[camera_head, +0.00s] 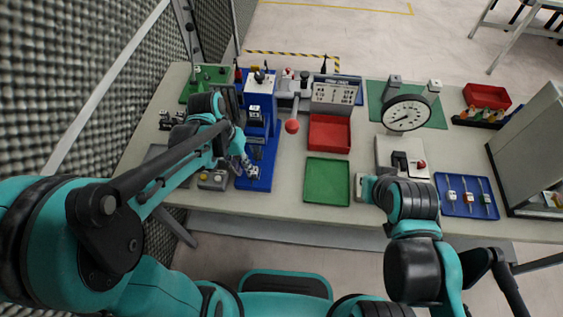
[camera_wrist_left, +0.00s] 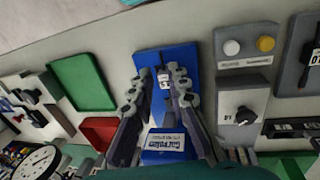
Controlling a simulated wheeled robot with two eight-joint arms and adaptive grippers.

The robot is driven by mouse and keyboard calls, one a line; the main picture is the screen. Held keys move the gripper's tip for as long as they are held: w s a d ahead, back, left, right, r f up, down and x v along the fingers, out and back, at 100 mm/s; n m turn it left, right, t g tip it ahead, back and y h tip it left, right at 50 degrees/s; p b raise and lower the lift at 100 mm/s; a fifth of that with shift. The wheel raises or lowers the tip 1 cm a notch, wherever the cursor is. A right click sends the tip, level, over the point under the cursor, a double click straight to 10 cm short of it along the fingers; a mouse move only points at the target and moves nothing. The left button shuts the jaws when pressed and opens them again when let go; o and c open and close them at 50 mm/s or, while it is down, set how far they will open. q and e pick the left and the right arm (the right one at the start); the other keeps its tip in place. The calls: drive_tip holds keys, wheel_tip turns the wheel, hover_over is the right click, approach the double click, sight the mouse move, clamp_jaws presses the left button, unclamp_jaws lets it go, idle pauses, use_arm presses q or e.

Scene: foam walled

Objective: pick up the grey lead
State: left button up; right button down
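Several leads with small coloured plugs lie in a blue tray (camera_head: 482,207) at the right of the table. The leftmost lead (camera_head: 449,196) has a pale plug; I cannot tell for sure which one is grey. My left gripper (camera_head: 249,169) is above the front of a blue stand (camera_head: 263,184) at the left, far from that tray. In the left wrist view its two fingers (camera_wrist_left: 160,80) are apart over the blue base. A small white and dark block (camera_wrist_left: 163,77) shows between the fingertips, and I see no contact.
A green tray (camera_head: 327,182) and a red tray (camera_head: 329,148) are in the middle. A dial scale (camera_head: 407,113) stands between them and the blue tray. A grey cabinet (camera_head: 530,150) borders the right end. A red-ball lever (camera_head: 292,126) stands beside the stand.

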sight(252, 182)
use_arm(q)
drive_tip(key=f, duration=0.1)
drive_tip(key=f+b, duration=0.1)
drive_tip(key=f, duration=0.1)
drive_tip(key=shift+d, duration=0.3)
drive_tip(key=f, duration=0.1)
drive_tip(key=f+b, duration=0.1)
drive_tip(key=f, duration=0.1)
drive_tip(key=f+b, duration=0.1)
drive_tip(key=shift+w+d+f, duration=0.35)
drive_tip(key=shift+d+f, duration=0.05)
drive_tip(key=shift+r, duration=0.1)
clamp_jaws()
